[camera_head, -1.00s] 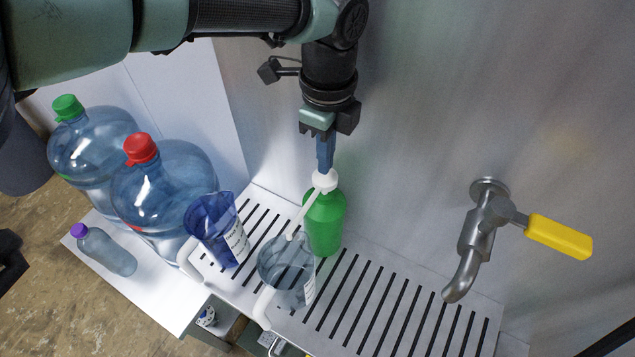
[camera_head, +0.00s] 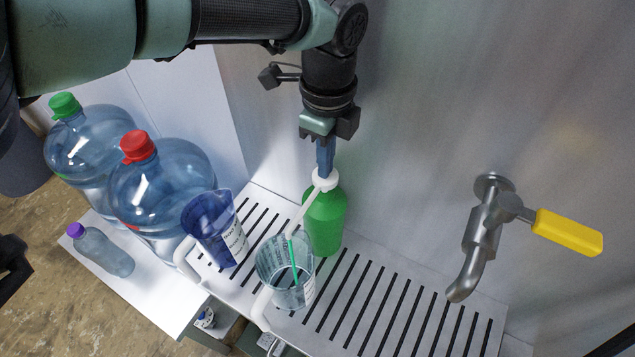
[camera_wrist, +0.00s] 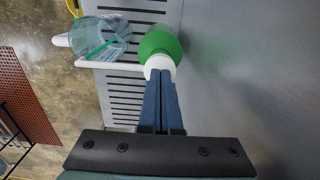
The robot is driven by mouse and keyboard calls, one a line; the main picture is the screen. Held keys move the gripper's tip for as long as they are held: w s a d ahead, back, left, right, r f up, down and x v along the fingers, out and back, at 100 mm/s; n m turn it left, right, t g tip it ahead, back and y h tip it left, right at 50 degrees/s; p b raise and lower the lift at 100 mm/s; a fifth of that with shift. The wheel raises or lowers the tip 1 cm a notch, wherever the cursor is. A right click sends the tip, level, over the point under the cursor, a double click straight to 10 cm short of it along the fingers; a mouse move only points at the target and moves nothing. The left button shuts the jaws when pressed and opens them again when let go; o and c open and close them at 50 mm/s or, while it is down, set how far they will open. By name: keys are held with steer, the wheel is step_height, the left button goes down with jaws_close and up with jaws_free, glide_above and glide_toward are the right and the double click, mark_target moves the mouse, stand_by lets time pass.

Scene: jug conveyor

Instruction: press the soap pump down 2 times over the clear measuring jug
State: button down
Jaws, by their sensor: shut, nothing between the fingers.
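The green soap bottle (camera_head: 323,222) stands upright on the slotted tray, with its white pump head (camera_head: 325,180) and long spout pointing over the clear measuring jug (camera_head: 285,270). A green streak of soap shows in the jug below the spout. My gripper (camera_head: 325,168) is shut and empty, with its blue fingertips pointing down on top of the pump head. In the wrist view the shut fingers (camera_wrist: 160,85) meet the white pump head (camera_wrist: 159,64) above the green bottle (camera_wrist: 160,46), and the clear jug (camera_wrist: 103,38) is to the left.
A blue jug (camera_head: 213,230) stands left of the clear jug on the slotted tray (camera_head: 410,318). Large bottles with red (camera_head: 138,146) and green (camera_head: 64,105) caps and a small purple-capped bottle (camera_head: 103,250) stand further left. A yellow-handled tap (camera_head: 480,240) is at right.

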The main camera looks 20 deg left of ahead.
steer(key=shift+f+b, duration=0.4)
steer(key=shift+f, duration=0.25)
steer(key=shift+s+r, duration=0.1)
steer(key=shift+r, duration=0.1)
steer(key=shift+r+p, duration=1.05)
steer(key=shift+r, duration=0.35)
steer(key=shift+f, duration=0.1)
steer(key=shift+f+b, duration=1.15)
steer(key=shift+f, duration=0.3)
steer(key=shift+r+p, duration=1)
steer(key=shift+r, duration=0.55)
